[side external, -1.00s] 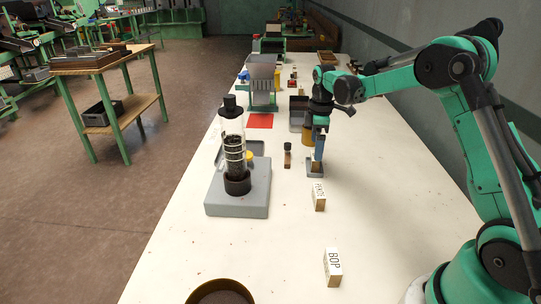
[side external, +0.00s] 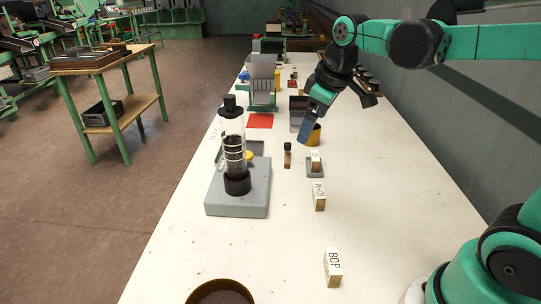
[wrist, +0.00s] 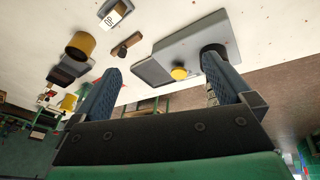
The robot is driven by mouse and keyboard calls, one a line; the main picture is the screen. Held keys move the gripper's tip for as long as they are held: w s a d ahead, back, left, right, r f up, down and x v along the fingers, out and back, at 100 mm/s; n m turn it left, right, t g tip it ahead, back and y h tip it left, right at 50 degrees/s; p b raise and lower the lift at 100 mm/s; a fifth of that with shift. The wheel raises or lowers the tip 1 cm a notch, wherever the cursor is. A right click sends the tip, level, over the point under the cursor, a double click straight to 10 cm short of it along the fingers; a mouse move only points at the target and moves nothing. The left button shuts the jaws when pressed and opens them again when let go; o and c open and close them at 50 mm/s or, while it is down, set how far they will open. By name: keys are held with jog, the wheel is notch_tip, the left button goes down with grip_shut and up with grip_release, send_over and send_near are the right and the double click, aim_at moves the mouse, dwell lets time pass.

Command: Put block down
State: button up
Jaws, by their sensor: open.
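A small wooden block with a pale face (side external: 315,157) stands on the small grey tray (side external: 315,173) in the middle of the table. It also shows at the top left of the wrist view (wrist: 113,17), with dark letters on its white face. My gripper (side external: 303,138) is up and to the left of the block, tilted and apart from it. In the wrist view my gripper's two blue fingers are spread wide (wrist: 160,65) with nothing held between them.
Two labelled blocks stand nearer on the table, one in the middle (side external: 319,197) and one reading BOP (side external: 333,267). A clear drum sorter on a grey base (side external: 236,204) stands to the left. A small dark-topped bottle (side external: 288,157) and a yellow cup (side external: 314,135) are close by.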

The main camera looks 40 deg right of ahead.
jog(key=s+a+f+m+t, duration=0.3)
jog(key=s+a+f+m, duration=0.1)
jog(key=s, duration=0.3)
jog(key=shift+a+y, duration=0.3)
jog(key=shift+a, duration=0.45)
dwell(0.3)
